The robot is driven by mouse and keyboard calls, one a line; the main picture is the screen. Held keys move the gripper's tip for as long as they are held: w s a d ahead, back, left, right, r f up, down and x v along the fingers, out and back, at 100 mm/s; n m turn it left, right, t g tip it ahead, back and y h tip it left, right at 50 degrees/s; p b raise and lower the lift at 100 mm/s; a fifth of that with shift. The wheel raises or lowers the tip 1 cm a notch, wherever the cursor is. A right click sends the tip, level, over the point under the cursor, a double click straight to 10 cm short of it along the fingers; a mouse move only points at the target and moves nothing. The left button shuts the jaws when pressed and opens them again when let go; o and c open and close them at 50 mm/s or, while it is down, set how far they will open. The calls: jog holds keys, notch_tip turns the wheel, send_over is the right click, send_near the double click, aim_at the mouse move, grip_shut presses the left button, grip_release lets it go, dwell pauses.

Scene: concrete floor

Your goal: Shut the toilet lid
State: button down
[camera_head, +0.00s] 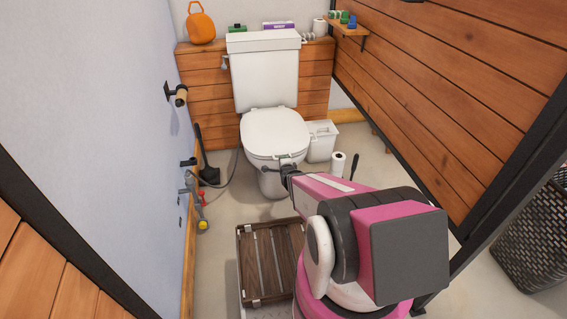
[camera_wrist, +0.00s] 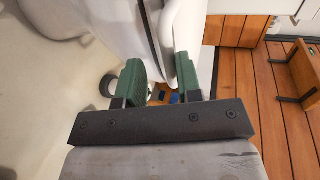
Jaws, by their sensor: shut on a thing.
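The white toilet (camera_head: 265,70) stands against the back wall. Its lid (camera_head: 275,132) lies flat over the bowl, with no open bowl showing. My gripper (camera_head: 286,164) is at the front right edge of the lid, reaching in from the lower right. In the wrist view, the green fingers of my gripper (camera_wrist: 162,72) stand on either side of a curved white edge, which looks like the lid rim (camera_wrist: 176,45). The fingers are shut on that edge. The exact contact is partly hidden, and I cannot tell whether the seat is pinched too.
A white bin (camera_head: 322,141) and a paper roll (camera_head: 338,164) stand right of the toilet. A plunger (camera_head: 207,165) is at the left wall. A slatted wooden stool (camera_head: 268,262) sits in front. A wooden partition (camera_head: 450,85) closes the right side.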

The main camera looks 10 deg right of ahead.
jog(key=shift+w+f, duration=0.15)
jog(key=shift+f, duration=0.7)
jog(key=c, duration=1.2)
grip_release()
jog(key=shift+o, duration=0.2)
jog(key=shift+r, duration=0.15)
jog(key=v, duration=1.1)
jog(key=shift+r, duration=0.3)
jog(key=shift+w, duration=0.2)
